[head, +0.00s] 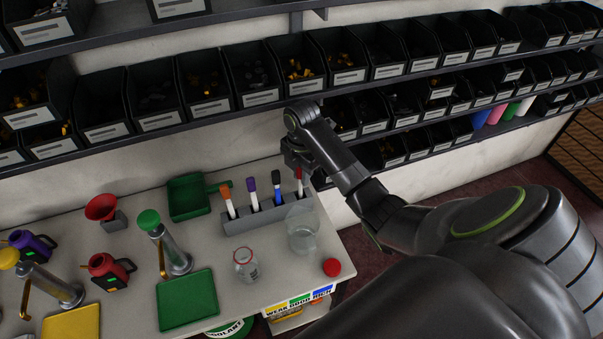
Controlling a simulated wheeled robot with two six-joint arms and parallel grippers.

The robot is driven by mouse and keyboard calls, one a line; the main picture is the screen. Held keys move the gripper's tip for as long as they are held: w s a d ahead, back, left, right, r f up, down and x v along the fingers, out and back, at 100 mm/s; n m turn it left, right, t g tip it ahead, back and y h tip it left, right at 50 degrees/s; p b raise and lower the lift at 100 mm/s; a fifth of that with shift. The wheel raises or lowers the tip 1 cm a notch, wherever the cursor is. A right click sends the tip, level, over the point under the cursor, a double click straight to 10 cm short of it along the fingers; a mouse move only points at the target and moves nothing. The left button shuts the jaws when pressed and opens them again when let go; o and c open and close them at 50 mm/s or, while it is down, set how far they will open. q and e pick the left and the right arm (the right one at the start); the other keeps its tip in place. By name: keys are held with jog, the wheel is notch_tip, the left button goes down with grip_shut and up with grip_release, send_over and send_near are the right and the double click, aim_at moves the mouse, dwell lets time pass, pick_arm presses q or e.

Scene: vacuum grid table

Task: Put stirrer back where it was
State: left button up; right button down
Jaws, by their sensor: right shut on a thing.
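A red-topped stirrer (299,183) is upright at the rack's right end. My right gripper (298,166) is above the rack, shut on the red-topped stirrer's upper end. Its fingers are dark and small, and partly hide the stirrer's top. I cannot tell whether the stirrer's lower end is seated in the rack. My left gripper is not in view.
A clear beaker (302,238) stands in front of the rack's right end. A glass jar (245,265), a red cap (332,267), a green tray (187,300) and a green-topped dispenser (172,250) are nearby. Shelves of black bins (200,85) hang close behind my right arm.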

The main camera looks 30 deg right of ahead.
jog(key=shift+f, duration=0.15)
jog(key=c, duration=1.3)
grip_release()
notch_tip(320, 180, up, 2)
jog(key=shift+w+r, duration=0.1)
jog(key=shift+r, duration=0.15)
notch_tip(320, 180, up, 3)
jog(key=shift+r+p, duration=0.2)
jog(key=shift+p, duration=0.75)
jog(key=shift+r+p, duration=0.95)
jog(key=shift+r, duration=0.05)
